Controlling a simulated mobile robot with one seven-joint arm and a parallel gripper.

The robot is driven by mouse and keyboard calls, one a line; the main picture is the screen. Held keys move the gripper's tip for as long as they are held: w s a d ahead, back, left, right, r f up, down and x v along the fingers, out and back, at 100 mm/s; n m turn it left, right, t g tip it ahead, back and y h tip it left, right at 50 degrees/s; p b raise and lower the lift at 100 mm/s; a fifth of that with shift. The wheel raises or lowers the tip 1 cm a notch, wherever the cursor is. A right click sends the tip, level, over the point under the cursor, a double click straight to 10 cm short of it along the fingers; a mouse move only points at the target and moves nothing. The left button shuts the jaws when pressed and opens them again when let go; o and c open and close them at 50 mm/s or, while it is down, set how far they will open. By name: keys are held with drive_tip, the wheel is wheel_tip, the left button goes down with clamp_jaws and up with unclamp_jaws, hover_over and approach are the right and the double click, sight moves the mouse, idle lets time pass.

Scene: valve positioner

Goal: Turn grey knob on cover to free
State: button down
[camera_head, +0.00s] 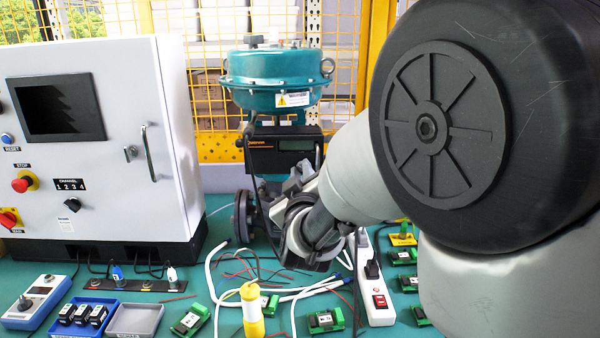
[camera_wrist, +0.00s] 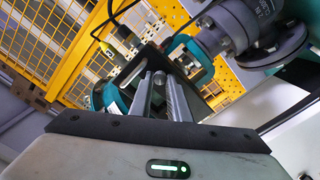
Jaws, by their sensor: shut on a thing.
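The black positioner box (camera_head: 284,151) with a small display hangs below the teal actuator (camera_head: 278,80) in the head view. Its dark cover (camera_wrist: 150,56) lies just beyond my fingertips in the wrist view. My gripper (camera_wrist: 162,80) points at the cover with its two fingers close together, shut on a small grey knob (camera_wrist: 159,77). The fingers hide most of the knob, so its marking and angle cannot be read. In the head view my arm covers much of the right side, and the knob does not show clearly.
A white control cabinet (camera_head: 120,140) stands at left. White cables (camera_head: 222,275), a yellow cylinder (camera_head: 252,310), a power strip (camera_head: 377,290) and several green modules (camera_head: 326,320) crowd the teal bench. A yellow mesh fence (camera_head: 210,110) stands behind. A flanged pipe (camera_wrist: 255,28) lies close to my gripper.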

drive_tip(key=c, duration=1.7)
unclamp_jaws()
drive_tip(key=shift+o, duration=0.2)
drive_tip(key=shift+s, duration=0.1)
